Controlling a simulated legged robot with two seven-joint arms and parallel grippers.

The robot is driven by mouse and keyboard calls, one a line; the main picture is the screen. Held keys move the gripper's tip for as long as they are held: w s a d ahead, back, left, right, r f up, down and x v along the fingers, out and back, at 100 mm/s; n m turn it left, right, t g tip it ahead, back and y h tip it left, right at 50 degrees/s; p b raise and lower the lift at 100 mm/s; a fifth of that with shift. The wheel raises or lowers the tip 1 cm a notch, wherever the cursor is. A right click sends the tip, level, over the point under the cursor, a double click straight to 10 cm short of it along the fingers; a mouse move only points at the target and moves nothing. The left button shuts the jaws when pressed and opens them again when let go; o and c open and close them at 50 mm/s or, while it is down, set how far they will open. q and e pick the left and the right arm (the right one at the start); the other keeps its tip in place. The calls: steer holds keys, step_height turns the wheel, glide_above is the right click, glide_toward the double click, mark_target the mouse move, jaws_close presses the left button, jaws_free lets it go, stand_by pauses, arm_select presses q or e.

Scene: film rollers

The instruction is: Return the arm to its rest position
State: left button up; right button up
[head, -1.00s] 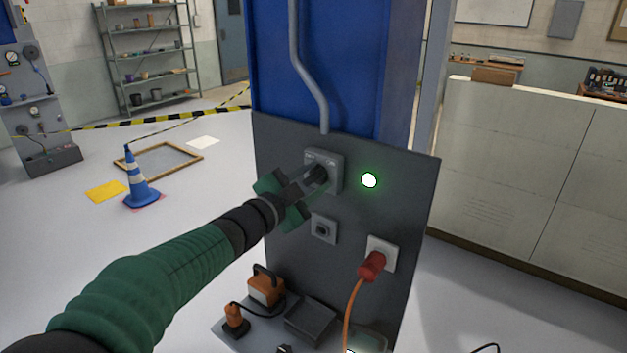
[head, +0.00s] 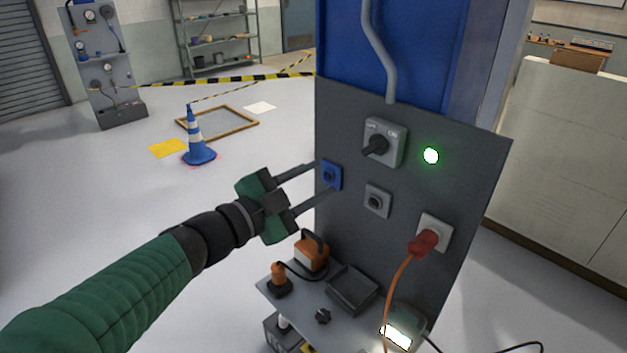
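My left arm comes in from the lower left in the head view. Its green and black gripper (head: 312,183) is open, with its two thin fingers apart and nothing between them. The fingertips overlap the left part of the grey panel (head: 345,250) in the picture, near a blue socket; I cannot tell whether they touch it. A grey rotary switch (head: 385,143) with a black knob is up and to the right of the gripper, apart from it. A green lamp (head: 431,156) beside the switch is lit. My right gripper is not in view.
A red plug (head: 424,243) with an orange cable sits in the right socket. A shelf below holds an orange device (head: 312,251), an orange plug (head: 279,279) and a dark box (head: 352,289). A blue cone (head: 197,138) stands on open floor at left.

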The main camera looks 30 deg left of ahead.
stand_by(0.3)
arm_select(q)
step_height(320, 180, down, 15)
steer(key=w+a+n+g+y, duration=0.2)
steer(key=a+n+g+y, duration=0.15)
steer(key=n+y, duration=0.35)
steer(key=s+d+f+n+g, duration=0.3)
steer(key=s+d+f+g, duration=0.1)
steer(key=s+f, duration=0.4)
steer(key=s+d+f+n+g+p, duration=0.1)
steer(key=s+d+f+n+g, duration=0.2)
steer(key=s+f+g, duration=0.4)
step_height(320, 180, down, 5)
steer(key=shift+s+d+r+h, duration=0.2)
steer(key=shift+s+d+h, duration=0.2)
steer(key=shift+s, duration=0.65)
